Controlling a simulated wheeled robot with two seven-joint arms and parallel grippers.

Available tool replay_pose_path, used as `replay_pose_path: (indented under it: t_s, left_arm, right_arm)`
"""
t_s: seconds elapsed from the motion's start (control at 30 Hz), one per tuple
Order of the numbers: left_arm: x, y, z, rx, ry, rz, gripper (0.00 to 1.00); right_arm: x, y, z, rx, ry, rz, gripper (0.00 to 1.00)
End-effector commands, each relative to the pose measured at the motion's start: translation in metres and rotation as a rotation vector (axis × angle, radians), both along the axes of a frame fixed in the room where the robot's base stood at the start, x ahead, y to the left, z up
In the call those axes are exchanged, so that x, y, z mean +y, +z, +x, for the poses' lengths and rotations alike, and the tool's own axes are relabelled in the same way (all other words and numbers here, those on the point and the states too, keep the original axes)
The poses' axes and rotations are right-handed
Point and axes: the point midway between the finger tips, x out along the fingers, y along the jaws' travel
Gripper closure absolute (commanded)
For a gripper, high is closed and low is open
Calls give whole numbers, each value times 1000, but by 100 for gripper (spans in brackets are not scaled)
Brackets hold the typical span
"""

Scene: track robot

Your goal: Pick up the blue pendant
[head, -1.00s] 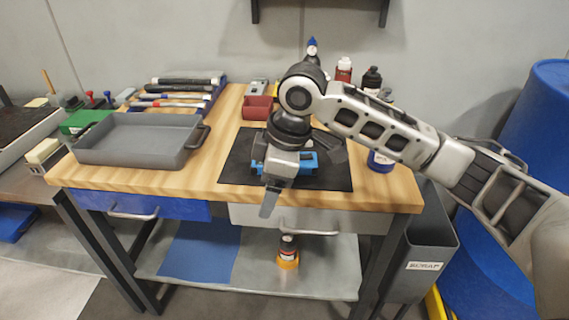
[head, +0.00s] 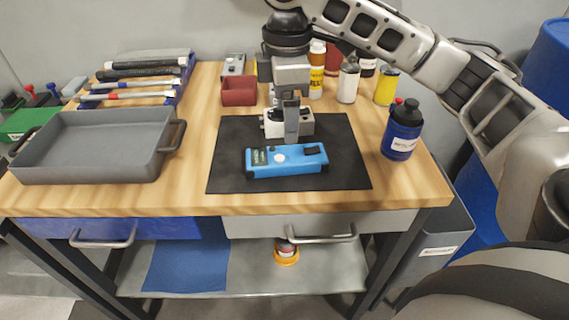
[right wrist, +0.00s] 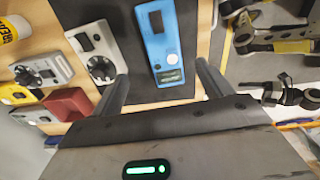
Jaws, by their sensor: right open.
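The blue pendant (head: 286,161) lies flat on the black mat (head: 230,178), lengthwise across it, with a small dark display at its left end. It also shows in the right wrist view (right wrist: 159,36), its display end toward my gripper. My right gripper (head: 291,138) is open and empty, fingers pointing down, above and just behind the pendant in the head view. In the right wrist view its two fingers (right wrist: 163,72) stand apart, with the pendant between and beyond them. I cannot tell the exact height. My left gripper is in neither view.
A white device with a dial (right wrist: 100,60) lies close beside the pendant, partly behind my gripper in the head view. A blue bottle (head: 401,131) stands right of the mat. A grey tray (head: 90,172) is at left, a red bin (head: 239,91) behind. The mat's front strip is clear.

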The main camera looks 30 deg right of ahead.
Motion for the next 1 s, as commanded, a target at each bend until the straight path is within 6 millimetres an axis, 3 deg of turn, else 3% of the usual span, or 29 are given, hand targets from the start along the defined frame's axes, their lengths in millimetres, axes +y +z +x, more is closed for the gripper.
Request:
replay_pose_path:
  t_s: [0.1, 0.37, 0.63, 0.97, 1.0]
  left_arm:
    - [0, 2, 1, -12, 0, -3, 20]
    - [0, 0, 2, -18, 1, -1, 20]
    - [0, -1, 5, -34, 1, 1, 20]
    - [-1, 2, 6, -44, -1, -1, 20]
    - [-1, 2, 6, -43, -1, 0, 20]
  right_arm:
    - [0, -21, 0, 0, -2, 0, 22]
    - [0, -40, -1, -1, -1, -2, 22]
    - [1, -79, -8, 0, -1, -1, 22]
    - [1, -87, -8, -3, 0, 0, 22]
    - [1, -87, -8, -3, 0, 0, 27]
